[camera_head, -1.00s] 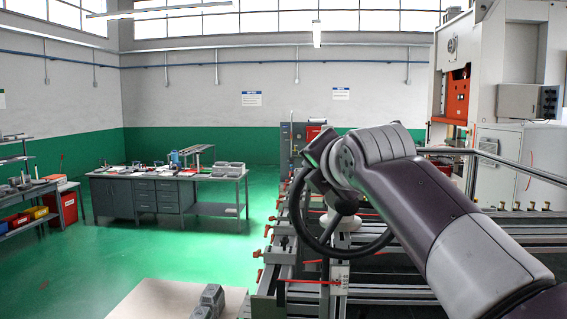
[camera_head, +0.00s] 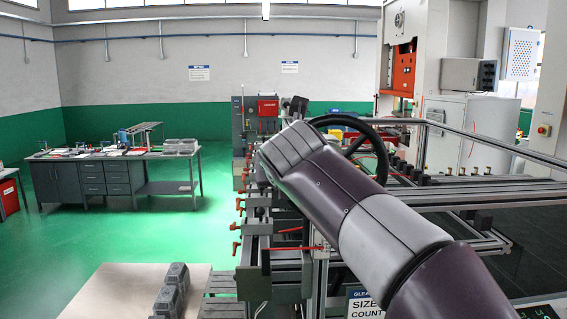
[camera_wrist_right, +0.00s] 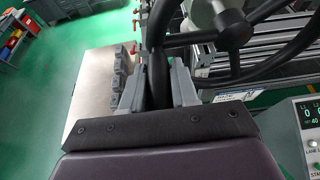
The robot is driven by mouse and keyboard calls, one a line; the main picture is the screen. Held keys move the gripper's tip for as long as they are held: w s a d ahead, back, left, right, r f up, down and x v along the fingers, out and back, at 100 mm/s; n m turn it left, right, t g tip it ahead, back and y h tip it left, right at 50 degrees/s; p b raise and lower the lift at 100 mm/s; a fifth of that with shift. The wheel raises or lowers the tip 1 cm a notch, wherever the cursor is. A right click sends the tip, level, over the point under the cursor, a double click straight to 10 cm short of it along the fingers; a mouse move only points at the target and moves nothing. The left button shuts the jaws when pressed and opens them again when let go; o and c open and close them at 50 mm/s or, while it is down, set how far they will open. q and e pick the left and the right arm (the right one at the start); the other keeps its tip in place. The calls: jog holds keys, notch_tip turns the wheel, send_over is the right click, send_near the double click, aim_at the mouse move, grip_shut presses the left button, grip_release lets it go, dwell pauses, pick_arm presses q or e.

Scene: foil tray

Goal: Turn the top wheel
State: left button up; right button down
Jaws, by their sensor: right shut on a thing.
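The top wheel (camera_head: 378,142) is a black handwheel, partly hidden behind my right arm in the head view. In the right wrist view its black rim (camera_wrist_right: 157,55) passes between the two grey fingers of my right gripper (camera_wrist_right: 158,80). The gripper is shut on the rim. The wheel's hub and a spoke (camera_wrist_right: 228,32) show to the right of the fingers. In the head view my right arm hides the fingers and the grip. My left gripper is not in view.
A metal frame with rails (camera_head: 470,195) lies beneath and right of my arm. A display panel (camera_wrist_right: 305,120) stands at right in the wrist view. A pale board (camera_head: 135,290) with grey blocks (camera_head: 172,290) lies left. A workbench (camera_head: 110,175) stands beyond open green floor.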

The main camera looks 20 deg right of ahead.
jog(key=shift+f+n+h, duration=0.5)
jog(key=shift+f+n, duration=0.2)
jog(key=shift+f, duration=0.25)
jog(key=c, duration=1.1)
grip_release()
jog(key=shift+o, duration=0.9)
jog(key=shift+w, duration=0.1)
jog(key=shift+w+f, duration=0.1)
jog(key=shift+w, duration=0.05)
